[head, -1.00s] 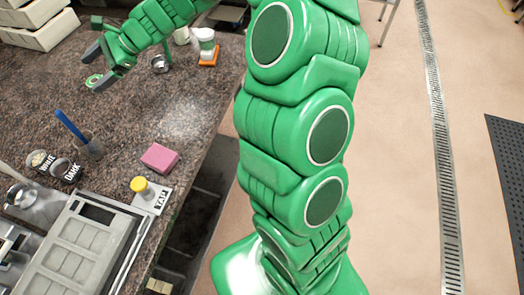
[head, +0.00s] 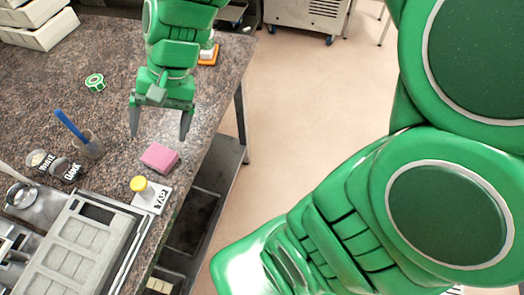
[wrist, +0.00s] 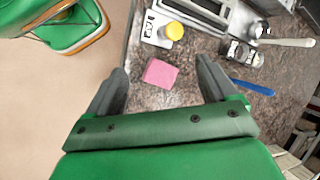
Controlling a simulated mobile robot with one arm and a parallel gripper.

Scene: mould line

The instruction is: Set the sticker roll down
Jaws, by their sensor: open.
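The sticker roll (head: 95,82), a small green and white ring, lies flat on the dark stone counter (head: 110,115) at the left in the head view. My gripper (head: 159,136) is open and empty, well to the right of the roll. It hangs over the counter near a pink block (head: 159,157). In the wrist view my gripper (wrist: 165,78) has its fingers wide apart, with the pink block (wrist: 161,73) showing beyond them, not held. The roll does not show in the wrist view.
A yellow-topped knob on a plate marked TAP (head: 142,187) stands beside a grey mould (head: 80,250). White bins (head: 35,12) fill the back left corner.

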